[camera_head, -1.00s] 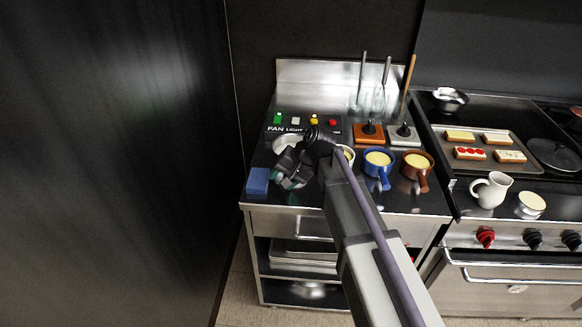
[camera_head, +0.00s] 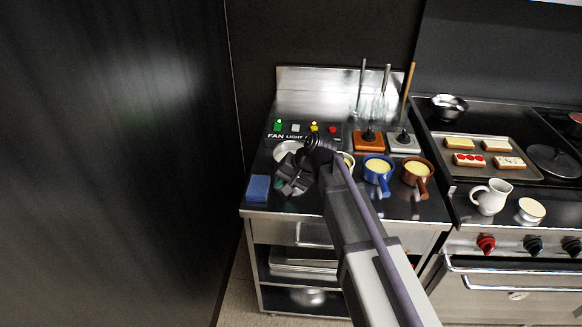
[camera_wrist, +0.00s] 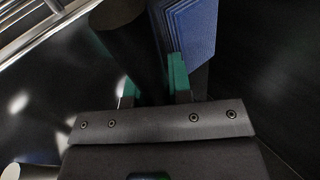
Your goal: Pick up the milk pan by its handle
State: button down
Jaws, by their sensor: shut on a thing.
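The milk pan (camera_head: 284,150) is a pale metal pan at the back left of the steel counter, partly hidden behind my wrist. My gripper (camera_head: 283,184) is over the counter in front of it, pointing down. In the wrist view my gripper (camera_wrist: 153,82) has its green-tipped fingers on either side of a dark rounded handle (camera_wrist: 138,48), shut on it. The head view hides most of the handle, and I cannot tell from it whether the pan is clear of the counter.
A blue sponge block (camera_head: 258,187) lies close left of my gripper; it also shows in the wrist view (camera_wrist: 190,35). A blue pot (camera_head: 378,172) and a brown pot (camera_head: 417,172) stand to the right. The fan panel (camera_head: 300,130) is behind. A dark wall borders the left.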

notch_tip(320, 180, up, 24)
jog(key=p, duration=2.4)
jog(key=shift+f, duration=0.1)
